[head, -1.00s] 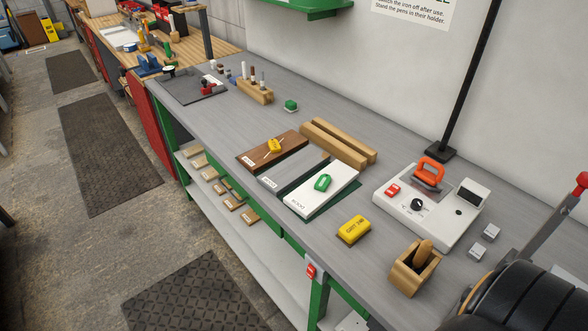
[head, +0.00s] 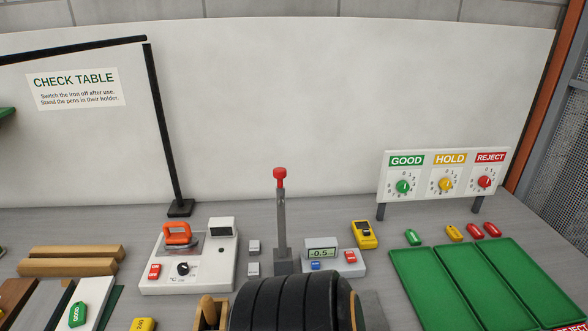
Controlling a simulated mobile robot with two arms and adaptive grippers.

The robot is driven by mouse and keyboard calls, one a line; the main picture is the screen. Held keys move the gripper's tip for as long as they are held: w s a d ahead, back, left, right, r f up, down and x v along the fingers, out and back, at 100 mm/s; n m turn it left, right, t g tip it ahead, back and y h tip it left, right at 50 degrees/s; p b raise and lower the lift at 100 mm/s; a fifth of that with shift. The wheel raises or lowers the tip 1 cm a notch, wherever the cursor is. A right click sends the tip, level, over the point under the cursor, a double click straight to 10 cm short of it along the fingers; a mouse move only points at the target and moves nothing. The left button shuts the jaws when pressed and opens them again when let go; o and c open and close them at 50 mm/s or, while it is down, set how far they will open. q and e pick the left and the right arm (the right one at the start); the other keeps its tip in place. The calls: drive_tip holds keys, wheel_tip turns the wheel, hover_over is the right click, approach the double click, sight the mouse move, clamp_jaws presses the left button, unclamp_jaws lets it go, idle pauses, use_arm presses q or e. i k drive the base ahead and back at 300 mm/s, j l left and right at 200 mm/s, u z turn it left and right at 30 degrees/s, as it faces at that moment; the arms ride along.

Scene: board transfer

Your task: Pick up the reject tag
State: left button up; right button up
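Two small red tags lie side by side on the grey bench at the right, below the REJECT dial: one red tag (head: 475,231) and another red tag (head: 492,230). Their lettering is too small to read. A yellow tag (head: 454,233) and a green tag (head: 412,237) lie to their left in the same row. Neither of my grippers is in view.
A sign board (head: 396,186) with GOOD, HOLD and REJECT dials stands behind the tags. Green trays (head: 405,290) lie in front of them. A black ribbed roller (head: 285,305), a red-knobbed lever (head: 281,220) and an iron station (head: 215,265) stand to the left.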

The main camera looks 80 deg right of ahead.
sight(472, 229)
drive_tip(key=z, duration=3.95)
drive_tip(key=i+l+u, duration=0.1)
drive_tip(key=l, duration=0.3)
drive_tip(key=i+l, duration=0.2)
drive_tip(key=l, duration=0.2)
drive_tip(key=i+l+u, duration=0.15)
drive_tip(key=l, duration=0.2)
drive_tip(key=i+l, duration=0.15)
drive_tip(key=l, duration=0.3)
drive_tip(key=i+l+u, duration=0.15)
drive_tip(key=l, duration=0.25)
drive_tip(key=i+l, duration=0.1)
drive_tip(key=l, duration=0.3)
drive_tip(key=u, duration=0.05)
